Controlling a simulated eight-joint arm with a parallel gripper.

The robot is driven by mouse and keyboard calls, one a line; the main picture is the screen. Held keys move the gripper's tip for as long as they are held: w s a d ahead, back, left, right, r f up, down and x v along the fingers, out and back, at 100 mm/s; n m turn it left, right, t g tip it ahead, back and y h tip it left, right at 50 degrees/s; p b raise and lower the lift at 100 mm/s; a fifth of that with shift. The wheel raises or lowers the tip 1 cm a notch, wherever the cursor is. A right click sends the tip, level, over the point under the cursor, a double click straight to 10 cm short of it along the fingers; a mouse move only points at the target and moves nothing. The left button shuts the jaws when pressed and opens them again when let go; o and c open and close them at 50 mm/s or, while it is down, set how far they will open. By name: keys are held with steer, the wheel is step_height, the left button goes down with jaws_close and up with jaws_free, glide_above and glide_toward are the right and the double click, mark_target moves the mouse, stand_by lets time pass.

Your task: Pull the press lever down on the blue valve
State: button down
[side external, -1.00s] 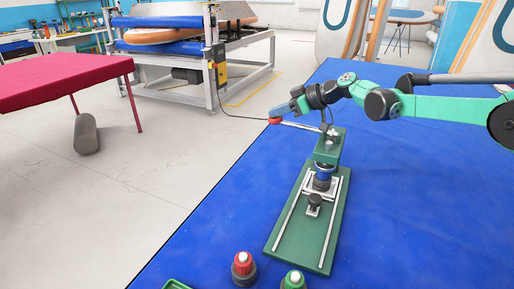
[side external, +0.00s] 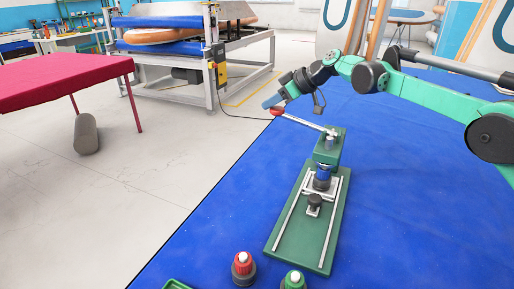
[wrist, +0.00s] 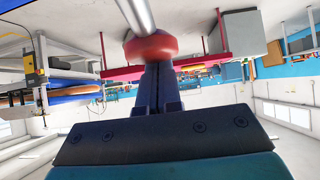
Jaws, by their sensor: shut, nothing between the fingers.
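The green press (side external: 328,150) stands on the blue table. Its silver press lever (side external: 305,123) slopes up to the left and ends in a red knob (side external: 277,111). My gripper (side external: 270,101) is shut and empty, just above and beside the red knob. In the wrist view, the shut fingers (wrist: 155,80) point at the red knob (wrist: 150,47), with the lever rod (wrist: 137,14) beyond. The fingertips look against or very near the knob; I cannot tell whether they touch.
A green tray edge (side external: 176,285) shows at the bottom. The table right of the press is clear.

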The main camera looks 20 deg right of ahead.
steer(key=v, duration=1)
steer(key=shift+s+d+f, duration=0.1)
steer(key=shift+s+d, duration=0.05)
steer(key=s+d+f+m+h, duration=0.1)
steer(key=s+f+m+h, duration=0.2)
steer(key=s, duration=0.9)
steer(key=s+d+f+m+h, duration=0.1)
steer(key=s+f+m+h, duration=0.3)
steer(key=s, duration=0.9)
step_height(320, 180, down, 2)
steer(key=shift+d+m, duration=0.35)
steer(key=shift+m, duration=0.65)
